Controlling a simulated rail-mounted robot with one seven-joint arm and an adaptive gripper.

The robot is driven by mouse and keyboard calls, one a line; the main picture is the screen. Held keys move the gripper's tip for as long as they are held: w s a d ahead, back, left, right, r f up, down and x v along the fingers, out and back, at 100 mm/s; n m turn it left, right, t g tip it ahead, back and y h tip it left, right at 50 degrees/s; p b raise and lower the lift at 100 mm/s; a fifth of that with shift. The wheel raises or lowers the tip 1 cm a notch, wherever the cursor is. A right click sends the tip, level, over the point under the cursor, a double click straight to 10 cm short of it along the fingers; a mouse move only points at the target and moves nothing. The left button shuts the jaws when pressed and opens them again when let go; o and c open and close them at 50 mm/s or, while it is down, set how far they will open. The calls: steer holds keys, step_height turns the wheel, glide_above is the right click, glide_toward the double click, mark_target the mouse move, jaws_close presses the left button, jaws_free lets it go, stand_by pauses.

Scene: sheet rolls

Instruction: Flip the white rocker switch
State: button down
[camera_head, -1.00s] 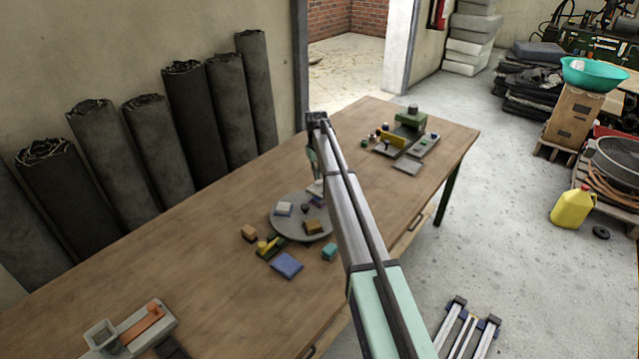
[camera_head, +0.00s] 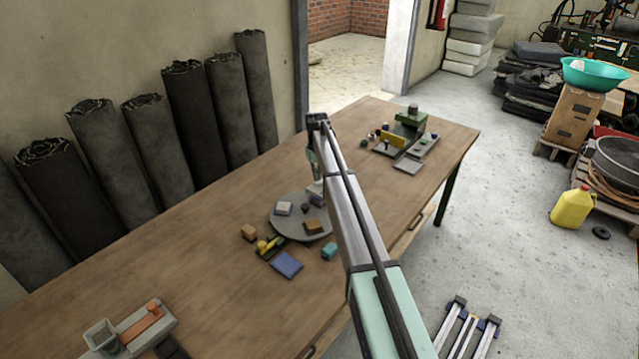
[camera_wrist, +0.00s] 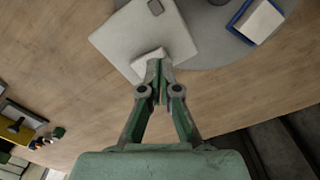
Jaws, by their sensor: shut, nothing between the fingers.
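In the wrist view a pale square plate (camera_wrist: 120,42) carries a small white block (camera_wrist: 148,58), apparently the white rocker switch. My gripper (camera_wrist: 160,66) is shut and empty, with its fingertips at the right side of this white block and overlapping it in the picture. I cannot tell whether they touch it. A small dark piece (camera_wrist: 155,7) sits on the plate's upper part. In the head view my arm hides most of the plate, and the switch cannot be made out there.
A round grey disc (camera_head: 286,228) lies on the wooden table (camera_head: 215,275), bearing several small blocks. A blue-framed white block (camera_wrist: 260,20) shows in the wrist view. A blue square (camera_head: 287,264) lies in front. A green device (camera_head: 411,119) stands at the far end. Dark rolls (camera_head: 130,160) line the wall.

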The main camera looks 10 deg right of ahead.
steer(key=shift+f+b, duration=0.3)
steer(key=shift+f, duration=0.6)
stand_by(0.4)
steer(key=shift+r+p, duration=1.35)
steer(key=shift+r, duration=2.2)
